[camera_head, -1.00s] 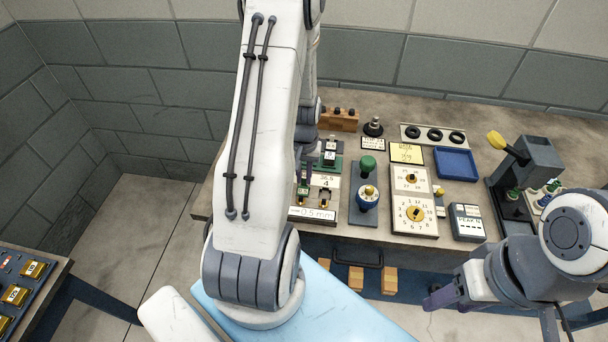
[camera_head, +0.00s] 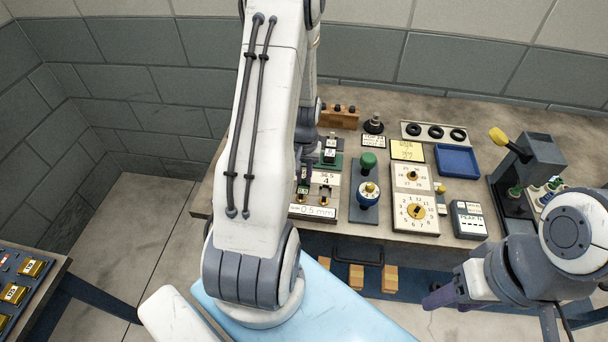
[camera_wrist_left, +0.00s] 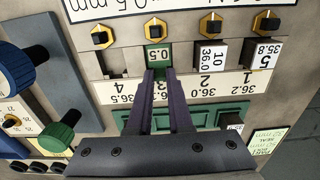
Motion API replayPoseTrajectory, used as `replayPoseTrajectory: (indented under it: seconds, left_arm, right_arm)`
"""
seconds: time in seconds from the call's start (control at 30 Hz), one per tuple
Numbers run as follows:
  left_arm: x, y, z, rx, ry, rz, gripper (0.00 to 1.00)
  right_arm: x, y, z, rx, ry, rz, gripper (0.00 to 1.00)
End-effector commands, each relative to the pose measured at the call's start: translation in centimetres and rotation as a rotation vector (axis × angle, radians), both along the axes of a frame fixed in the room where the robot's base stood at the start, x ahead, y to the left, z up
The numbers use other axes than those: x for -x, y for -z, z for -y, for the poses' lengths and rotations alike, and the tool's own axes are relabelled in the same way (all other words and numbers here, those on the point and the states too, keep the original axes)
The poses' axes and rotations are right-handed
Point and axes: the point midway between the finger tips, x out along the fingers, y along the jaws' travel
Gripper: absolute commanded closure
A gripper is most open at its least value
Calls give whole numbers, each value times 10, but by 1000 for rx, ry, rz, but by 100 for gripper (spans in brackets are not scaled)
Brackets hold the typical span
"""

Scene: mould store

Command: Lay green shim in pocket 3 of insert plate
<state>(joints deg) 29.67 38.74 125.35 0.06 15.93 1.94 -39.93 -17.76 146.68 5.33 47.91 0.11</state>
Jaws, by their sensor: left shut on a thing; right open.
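The insert plate (camera_wrist_left: 135,97) lies on the bench, with its pocket numbers upside down in the left wrist view. The green shim (camera_wrist_left: 158,57), marked 0.5, is at pocket 3, between the empty pocket 4 and the filled pocket 2. My left gripper (camera_wrist_left: 158,72) is shut on the shim's near end. I cannot tell whether the shim rests fully on the pocket floor. In the head view my left arm hides part of the insert plate (camera_head: 331,179) and most of that gripper. My right gripper (camera_head: 438,300) is open and empty before the bench front.
A green tray (camera_wrist_left: 125,117) lies beyond the plate. A green-knobbed fixture (camera_head: 367,163), a dial panel (camera_head: 414,190) and a blue tray (camera_head: 457,161) stand right.

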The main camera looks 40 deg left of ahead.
Motion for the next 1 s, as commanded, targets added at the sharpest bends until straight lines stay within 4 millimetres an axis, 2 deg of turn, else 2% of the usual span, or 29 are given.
replayPoseTrajectory:
  seconds: [0.47, 0.5, 0.57, 0.77, 0.8, 0.83, 0.87, 1.0]
  left_arm:
    - [0, 4, 0, 0, 0, 0, 100]
    - [0, 4, 0, 0, 0, 0, 67]
    - [0, 4, 0, 0, 0, 0, 47]
    - [0, 4, 0, 0, 0, 0, 47]
    - [0, 4, 0, 0, 0, 0, 51]
    - [0, 4, 0, 0, 0, 0, 62]
    - [0, 4, 0, 0, 0, 0, 69]
    - [0, 4, 0, 0, 0, 0, 69]
  right_arm:
    - [0, 3, 0, 0, 0, 0, 48]
    - [0, 3, 0, 0, 0, 0, 48]
    - [0, 3, 0, 0, 0, 0, 48]
    - [0, 3, 0, 0, 0, 0, 48]
    - [0, 3, 0, 0, 0, 0, 48]
    - [0, 3, 0, 0, 0, 0, 48]
    - [0, 3, 0, 0, 0, 0, 48]
    - [0, 3, 0, 0, 0, 0, 48]
